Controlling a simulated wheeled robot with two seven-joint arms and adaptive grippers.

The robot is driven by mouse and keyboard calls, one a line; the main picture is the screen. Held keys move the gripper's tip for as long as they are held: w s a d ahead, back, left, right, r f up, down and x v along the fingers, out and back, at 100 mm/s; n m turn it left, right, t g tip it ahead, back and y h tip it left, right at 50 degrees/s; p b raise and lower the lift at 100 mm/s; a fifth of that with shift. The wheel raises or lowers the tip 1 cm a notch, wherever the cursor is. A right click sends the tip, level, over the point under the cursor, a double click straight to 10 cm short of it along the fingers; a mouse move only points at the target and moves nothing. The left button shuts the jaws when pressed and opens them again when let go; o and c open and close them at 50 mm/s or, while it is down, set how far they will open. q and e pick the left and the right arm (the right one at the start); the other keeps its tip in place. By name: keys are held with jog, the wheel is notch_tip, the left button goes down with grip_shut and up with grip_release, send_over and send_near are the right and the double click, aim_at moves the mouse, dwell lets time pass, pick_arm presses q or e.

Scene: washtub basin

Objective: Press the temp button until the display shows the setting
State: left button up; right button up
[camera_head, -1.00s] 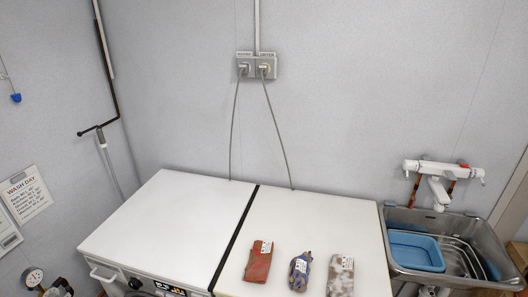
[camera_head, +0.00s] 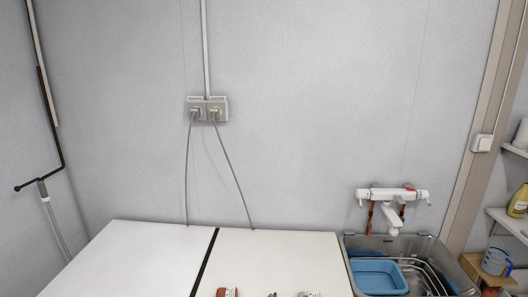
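The white top of the left machine (camera_head: 140,258) shows at the lower left. In the head view its front, with the panel and display, is below the picture's edge, so the temp button and the setting cannot be seen. The white top of the right machine (camera_head: 277,259) stands beside it across a dark gap. Neither of my grippers is in view.
A steel sink (camera_head: 408,244) with a blue basin (camera_head: 378,278) and white tap (camera_head: 392,196) stands right. Cords hang from a wall outlet (camera_head: 207,109). Shelves (camera_head: 507,222) are far right.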

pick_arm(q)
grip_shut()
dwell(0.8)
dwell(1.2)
